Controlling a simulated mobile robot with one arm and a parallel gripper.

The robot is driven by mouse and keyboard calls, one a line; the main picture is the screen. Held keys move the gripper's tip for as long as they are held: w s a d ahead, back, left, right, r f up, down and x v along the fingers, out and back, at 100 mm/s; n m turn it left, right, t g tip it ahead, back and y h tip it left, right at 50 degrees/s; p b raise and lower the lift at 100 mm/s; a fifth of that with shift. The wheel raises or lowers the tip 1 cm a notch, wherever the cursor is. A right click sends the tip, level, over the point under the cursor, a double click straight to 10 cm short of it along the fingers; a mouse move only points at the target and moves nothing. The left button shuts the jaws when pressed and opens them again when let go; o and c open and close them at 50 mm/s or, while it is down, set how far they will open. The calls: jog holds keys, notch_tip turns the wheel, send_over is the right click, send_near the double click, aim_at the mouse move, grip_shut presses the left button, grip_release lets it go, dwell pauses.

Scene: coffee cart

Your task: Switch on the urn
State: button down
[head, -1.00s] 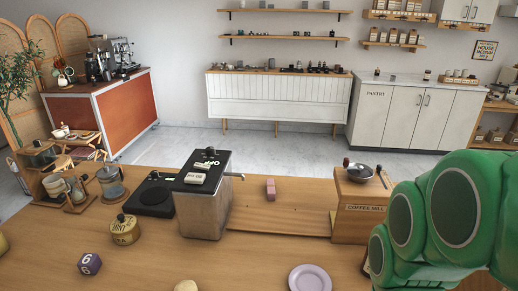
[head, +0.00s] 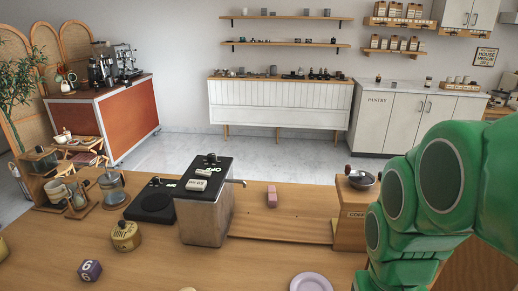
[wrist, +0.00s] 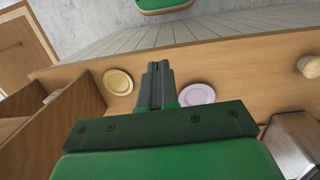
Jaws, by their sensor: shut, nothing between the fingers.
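The urn (head: 206,220) is a metal box with a black top, standing on the wooden counter in the middle of the head view. A small dark knob and pale labels show on its top; one seems to read OFF. A short spout or lever sticks out at its upper right. Part of a metal box, likely the urn, shows at the lower right of the wrist view (wrist: 294,142). My gripper (wrist: 158,68) is shut and empty above the counter, apart from the urn. In the head view my green arm is at the right and the fingertips are hidden.
A black flat device (head: 151,203) stands left of the urn, with a round tin (head: 126,237) in front. A pink block (head: 272,197) lies to the right. The coffee mill (head: 351,215) is partly behind my arm. A lilac plate (head: 312,283) lies at the front.

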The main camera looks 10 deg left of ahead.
jog(key=w+a+r+t+h, duration=0.15)
jog(key=w+r, duration=0.25)
jog(key=w, duration=0.4)
jog(key=w+a+r+t, duration=0.15)
jog(key=w+r, duration=0.25)
jog(key=w, duration=0.4)
notch_tip(320, 180, up, 8)
jog(key=t+y, duration=0.2)
jog(key=y, duration=0.1)
send_over(200, 171)
jog(key=s+d, duration=0.3)
jog(key=s, duration=0.1)
jog(key=shift+a+h, duration=0.25)
jog(key=shift+a, duration=0.55)
jog(key=shift+f, duration=0.15)
jog(key=x, duration=0.8)
jog(key=s+x, duration=0.1)
jog(key=x, duration=0.3)
jog(key=shift+s+a+f, duration=0.1)
jog(key=shift+a+f, duration=0.05)
jog(key=shift+f, duration=0.05)
jog(key=shift+a+f, duration=0.15)
jog(key=shift+f, duration=0.65)
